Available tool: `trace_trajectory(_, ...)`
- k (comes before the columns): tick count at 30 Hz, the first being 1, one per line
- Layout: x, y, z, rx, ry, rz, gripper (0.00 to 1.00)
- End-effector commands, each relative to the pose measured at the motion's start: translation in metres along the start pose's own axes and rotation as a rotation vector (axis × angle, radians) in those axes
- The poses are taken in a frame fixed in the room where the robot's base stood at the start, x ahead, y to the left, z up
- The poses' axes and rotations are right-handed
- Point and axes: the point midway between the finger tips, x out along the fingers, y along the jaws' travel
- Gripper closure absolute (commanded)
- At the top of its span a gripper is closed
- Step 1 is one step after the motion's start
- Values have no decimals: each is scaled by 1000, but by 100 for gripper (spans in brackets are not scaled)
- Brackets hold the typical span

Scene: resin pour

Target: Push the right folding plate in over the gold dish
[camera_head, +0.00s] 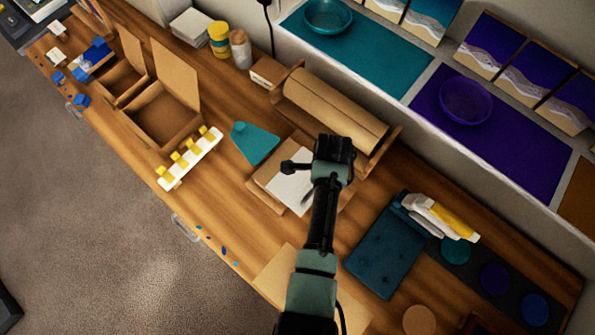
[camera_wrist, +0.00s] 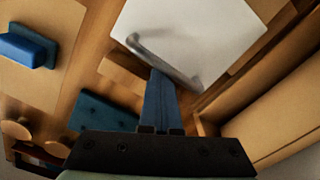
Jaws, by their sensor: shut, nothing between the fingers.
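A pale wooden folding board (camera_head: 262,178) lies mid-table with a white sheet (camera_head: 290,192) on it. In the wrist view the white sheet (camera_wrist: 200,35) fills the top middle, with a grey bent bar (camera_wrist: 160,55) across it. A tan plate (camera_wrist: 122,76) shows beside the sheet, likely the right folding plate; I cannot tell for sure. My gripper (camera_wrist: 160,80) is shut and empty. Its blue fingertips overlap the sheet's edge close to the bar; contact cannot be told. My wrist covers part of the board in the head view. I cannot make out a gold dish.
A paper roll in a wooden holder (camera_head: 285,82) stands close behind the board. A teal piece (camera_head: 253,146) lies left, and a dark blue mat (camera_head: 385,250) lies right. A blue block (camera_wrist: 25,48) rests on a tan sheet. Open boxes (camera_head: 160,110) stand far left.

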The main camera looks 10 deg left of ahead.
Motion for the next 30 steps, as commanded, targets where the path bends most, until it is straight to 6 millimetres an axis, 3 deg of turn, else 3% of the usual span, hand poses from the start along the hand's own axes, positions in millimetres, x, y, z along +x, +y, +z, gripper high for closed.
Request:
trace_trajectory(5,-1,2,-3,-1,-1,0,100)
trace_trajectory(30,-1,43,-74,1,0,0,100)
